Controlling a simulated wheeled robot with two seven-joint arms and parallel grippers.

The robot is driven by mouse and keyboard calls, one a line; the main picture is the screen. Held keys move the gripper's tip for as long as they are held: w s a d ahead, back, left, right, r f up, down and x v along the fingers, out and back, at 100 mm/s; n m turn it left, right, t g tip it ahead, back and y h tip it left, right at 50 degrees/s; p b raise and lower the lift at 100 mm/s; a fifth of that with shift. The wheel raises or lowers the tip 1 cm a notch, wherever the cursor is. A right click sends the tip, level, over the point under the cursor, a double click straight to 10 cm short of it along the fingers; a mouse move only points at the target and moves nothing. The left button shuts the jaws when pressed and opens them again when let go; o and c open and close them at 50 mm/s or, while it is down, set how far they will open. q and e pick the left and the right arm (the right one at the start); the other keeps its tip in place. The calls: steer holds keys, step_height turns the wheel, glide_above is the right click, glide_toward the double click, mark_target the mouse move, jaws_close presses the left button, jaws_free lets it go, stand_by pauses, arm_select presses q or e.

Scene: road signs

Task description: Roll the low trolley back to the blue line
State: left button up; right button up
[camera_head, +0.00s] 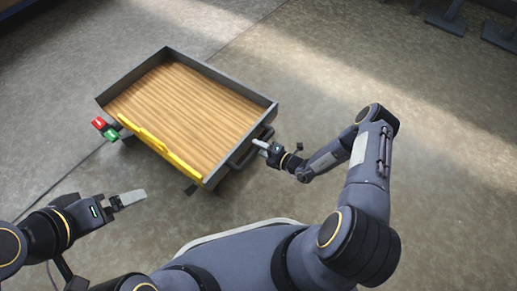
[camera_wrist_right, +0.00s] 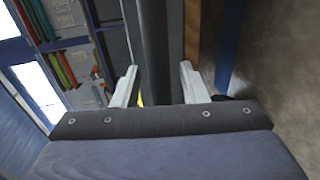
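The low trolley (camera_head: 262,101) stands on the floor left of centre in the head view, with a wooden deck, grey rim and yellow strip along its near side. Its dark handle (camera_head: 243,157) is on the right end. My right gripper (camera_head: 262,145) is at that handle. In the right wrist view its two pale fingers (camera_wrist_right: 160,85) are apart, with a dark grey bar (camera_wrist_right: 160,45) between them and a small gap at the left finger. My left gripper (camera_head: 130,198) is below the trolley, apart from it; its fingers overlap in view. I cannot make out the blue line in the head view.
A thin dark line (camera_head: 62,181) crosses the floor at left. Grey stands (camera_head: 447,18) are at top right. The floor right of the trolley is clear beyond my arm.

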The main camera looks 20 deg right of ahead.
steer(key=shift+w+a, duration=0.25)
jaws_close()
